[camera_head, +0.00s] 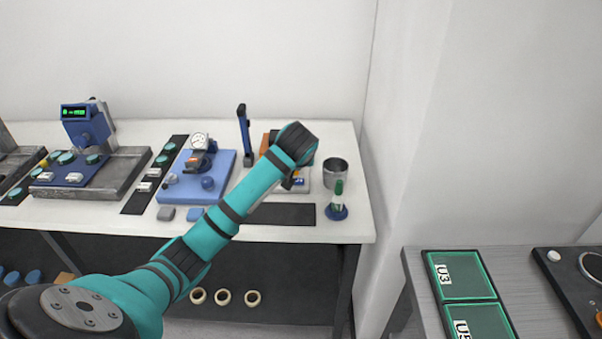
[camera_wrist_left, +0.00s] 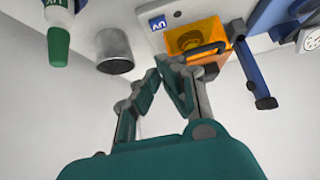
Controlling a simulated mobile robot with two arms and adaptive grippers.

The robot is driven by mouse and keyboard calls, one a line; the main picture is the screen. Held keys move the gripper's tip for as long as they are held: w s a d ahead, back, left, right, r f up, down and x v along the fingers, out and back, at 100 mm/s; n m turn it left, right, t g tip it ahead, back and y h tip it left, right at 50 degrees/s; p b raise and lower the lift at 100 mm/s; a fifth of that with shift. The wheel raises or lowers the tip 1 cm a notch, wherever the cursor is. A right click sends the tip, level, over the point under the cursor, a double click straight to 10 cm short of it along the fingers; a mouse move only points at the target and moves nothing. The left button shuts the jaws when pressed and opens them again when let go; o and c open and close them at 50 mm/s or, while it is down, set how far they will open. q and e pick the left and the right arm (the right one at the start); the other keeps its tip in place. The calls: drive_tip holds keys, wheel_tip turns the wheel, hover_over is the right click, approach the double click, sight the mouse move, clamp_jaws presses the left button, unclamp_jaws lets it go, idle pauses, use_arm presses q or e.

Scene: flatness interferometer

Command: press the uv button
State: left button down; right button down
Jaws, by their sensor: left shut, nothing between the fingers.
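The UV unit stands near the right end of the white bench. In the left wrist view it has a white body (camera_wrist_left: 176,13) with a blue UV label (camera_wrist_left: 158,23) and an orange window (camera_wrist_left: 208,32) with a dark handle. In the head view my arm covers most of it, and its orange part (camera_head: 266,141) shows behind the wrist. I cannot make out the UV button. My left gripper (camera_wrist_left: 164,68) is shut and empty, its fingertips close to the unit's front in the wrist view. Contact cannot be told. My right gripper is out of view.
A metal cup (camera_head: 336,174) and a green-topped bottle (camera_head: 339,191) on a blue base stand right of the unit. A blue upright post (camera_head: 245,135) and a blue instrument (camera_head: 190,183) are to its left. A dark mat (camera_head: 290,214) lies in front.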

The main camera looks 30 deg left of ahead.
use_arm(q)
drive_tip(key=shift+w+a+r, duration=0.2)
drive_tip(key=shift+a+r, duration=0.2)
drive_tip(key=shift+r, duration=0.05)
drive_tip(key=shift+w, duration=0.1)
drive_tip(key=p, duration=0.2)
hover_over(300, 181)
wheel_tip(300, 181, down, 7)
drive_tip(key=shift+f, duration=0.15)
wheel_tip(300, 181, down, 2)
drive_tip(key=shift+f, duration=0.25)
drive_tip(key=shift+f+p, duration=0.3)
drive_tip(key=shift+f, duration=0.35)
